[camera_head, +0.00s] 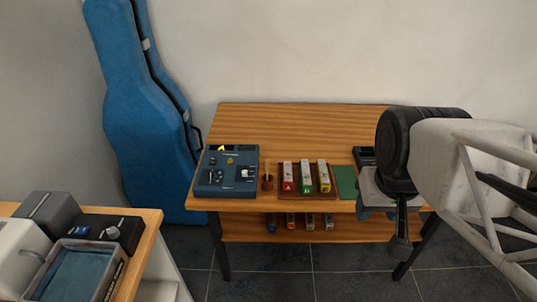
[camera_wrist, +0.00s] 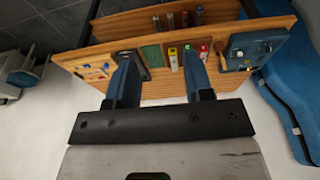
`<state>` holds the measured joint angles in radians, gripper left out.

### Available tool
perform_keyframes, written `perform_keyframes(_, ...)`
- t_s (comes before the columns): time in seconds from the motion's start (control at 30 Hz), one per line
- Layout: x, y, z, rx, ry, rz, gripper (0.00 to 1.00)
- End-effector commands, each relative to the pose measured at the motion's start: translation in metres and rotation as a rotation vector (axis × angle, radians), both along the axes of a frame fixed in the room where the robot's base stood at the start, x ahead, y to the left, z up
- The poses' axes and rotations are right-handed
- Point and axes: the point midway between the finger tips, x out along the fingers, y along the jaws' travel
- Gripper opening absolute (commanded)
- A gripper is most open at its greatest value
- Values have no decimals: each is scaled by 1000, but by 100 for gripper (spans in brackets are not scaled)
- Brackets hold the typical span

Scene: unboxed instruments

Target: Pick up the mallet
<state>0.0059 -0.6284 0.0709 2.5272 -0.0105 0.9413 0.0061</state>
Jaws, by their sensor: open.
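A small brown wooden piece (camera_head: 267,182), apparently the mallet, is on the wooden table just right of a blue control box. In the wrist view, the same brown piece (camera_wrist: 221,52) shows a slim light handle beside the blue box. Its exact pose is too small to tell. My gripper (camera_wrist: 161,66) is open and empty, its two blue fingers apart over the table's edge. In the head view, my gripper is at the table's right side, well to the right of the mallet and partly hidden by my wrist.
The blue control box (camera_head: 227,172) stands left of the mallet. A tray of red, green and yellow-marked blocks (camera_head: 306,178) and a green mat (camera_head: 346,182) lie between mallet and gripper. A blue instrument case (camera_head: 135,115) leans at the left wall. The table's back is clear.

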Motion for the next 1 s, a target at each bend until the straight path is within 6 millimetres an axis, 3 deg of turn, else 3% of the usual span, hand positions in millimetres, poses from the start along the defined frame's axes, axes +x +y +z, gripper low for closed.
perform_keyframes(0.27, 32, 8, 3, -26, 21, 141, 47)
perform_keyframes(0.7, 130, 40, -3, -95, 74, 577, 47)
perform_keyframes(1.0, 198, 72, -22, -134, 108, 887, 47)
